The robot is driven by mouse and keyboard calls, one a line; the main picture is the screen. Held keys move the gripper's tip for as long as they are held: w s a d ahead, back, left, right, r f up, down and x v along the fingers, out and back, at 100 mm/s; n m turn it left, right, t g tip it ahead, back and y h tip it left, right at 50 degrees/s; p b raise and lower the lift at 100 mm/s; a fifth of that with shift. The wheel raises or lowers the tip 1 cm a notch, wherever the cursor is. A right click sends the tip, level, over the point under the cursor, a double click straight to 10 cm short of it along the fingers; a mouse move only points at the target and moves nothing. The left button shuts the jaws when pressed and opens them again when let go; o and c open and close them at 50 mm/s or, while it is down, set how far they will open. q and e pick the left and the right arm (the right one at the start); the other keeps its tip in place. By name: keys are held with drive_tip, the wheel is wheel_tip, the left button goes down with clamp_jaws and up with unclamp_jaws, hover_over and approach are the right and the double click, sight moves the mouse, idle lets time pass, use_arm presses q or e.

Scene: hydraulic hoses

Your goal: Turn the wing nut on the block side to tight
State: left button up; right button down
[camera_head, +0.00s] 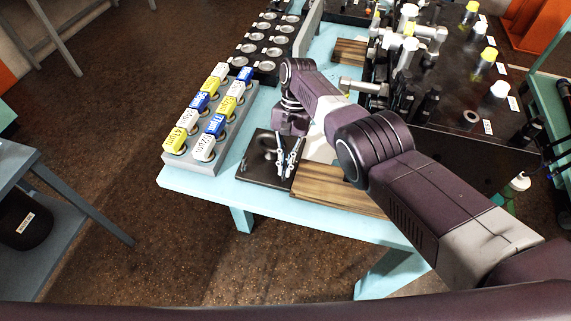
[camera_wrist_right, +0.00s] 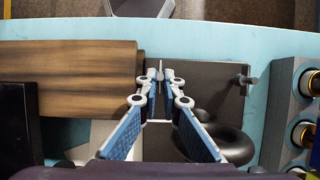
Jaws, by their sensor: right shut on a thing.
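A dark plate (camera_head: 257,168) lies on the light blue table; it also shows in the wrist view (camera_wrist_right: 205,72). My right gripper (camera_head: 283,176) is over the plate's right part, its fingers pointing down. In the wrist view the right gripper (camera_wrist_right: 160,76) has its fingertips close together, shut on a small thin grey piece, the wing nut (camera_wrist_right: 160,70), mostly hidden between them. A second grey winged piece (camera_wrist_right: 247,80) stands apart on the plate's right side. A round black ring-like part (camera_wrist_right: 232,145) lies partly behind the right finger. My left gripper is not in view.
A wooden board (camera_head: 335,188) lies beside the plate, close to my right gripper. A grey rack (camera_head: 205,157) of yellow, white and blue labelled caps stands on the plate's other side. A black tray (camera_head: 268,45) of round cups and a crowded black bench (camera_head: 470,90) are farther back.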

drive_tip(key=shift+w+r, duration=0.15)
drive_tip(key=c, duration=2.4)
unclamp_jaws()
